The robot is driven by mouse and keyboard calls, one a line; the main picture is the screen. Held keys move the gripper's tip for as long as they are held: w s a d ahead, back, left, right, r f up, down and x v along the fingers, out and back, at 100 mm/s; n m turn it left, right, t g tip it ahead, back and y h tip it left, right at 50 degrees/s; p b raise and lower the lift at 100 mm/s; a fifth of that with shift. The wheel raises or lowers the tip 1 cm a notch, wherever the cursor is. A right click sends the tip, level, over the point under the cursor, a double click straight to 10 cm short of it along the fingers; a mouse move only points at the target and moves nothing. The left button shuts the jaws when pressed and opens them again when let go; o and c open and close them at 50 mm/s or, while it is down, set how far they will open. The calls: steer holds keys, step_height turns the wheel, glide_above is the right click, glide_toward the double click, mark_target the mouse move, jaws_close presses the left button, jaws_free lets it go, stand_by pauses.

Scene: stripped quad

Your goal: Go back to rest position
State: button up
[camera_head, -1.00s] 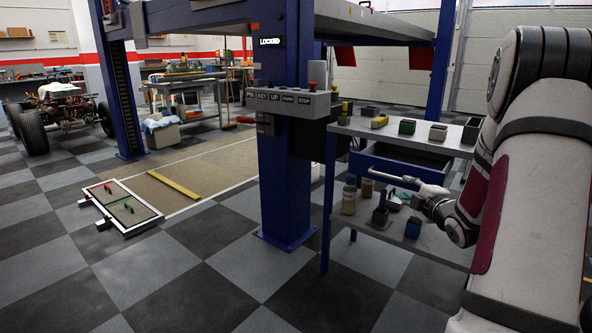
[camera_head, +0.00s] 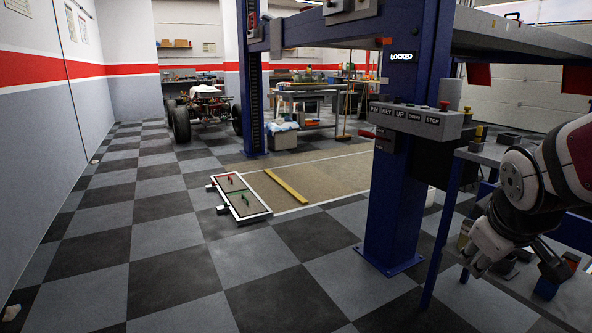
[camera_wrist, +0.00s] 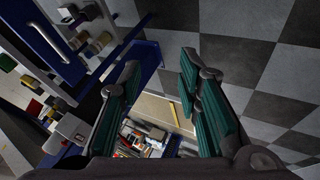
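My gripper (camera_wrist: 160,72) is open and empty in the wrist view, with a clear gap between its two green-padded fingers. My pale arm (camera_head: 522,190) is bent at the right edge of the head view, in front of the workbench. Its fingers cannot be made out clearly there. In the wrist view, the blue-framed bench with its drawer (camera_wrist: 52,42) lies to the left of the fingers, and checkered floor (camera_wrist: 250,75) lies to the right. No object is between the fingers.
A blue lift post (camera_head: 395,200) with a labelled control box (camera_head: 418,121) stands close to my arm's left. A white-framed floor panel (camera_head: 242,199) and a yellow bar (camera_head: 286,187) lie beyond. Open checkered floor (camera_head: 150,235) fills the left, up to a wall (camera_head: 30,150).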

steer(key=s+a+m+g+y, duration=0.2)
steer(key=s+a+g, duration=0.1)
steer(key=s+a, duration=0.75)
steer(key=s+a+m+g+y, duration=0.1)
steer(key=s+a+g+y, duration=0.15)
steer(key=s+a, duration=0.8)
steer(key=s+d+r+t+p, duration=0.1)
steer(key=d+r+t+p, duration=0.1)
steer(key=r+p, duration=1.1)
steer(key=s+d+r+t+p, duration=0.1)
steer(key=d+r+p, duration=0.1)
steer(key=r+p, duration=1.2)
steer(key=shift+s+d+r+t, duration=0.35)
steer(key=shift+s+d+r, duration=0.05)
steer(key=shift+r, duration=0.05)
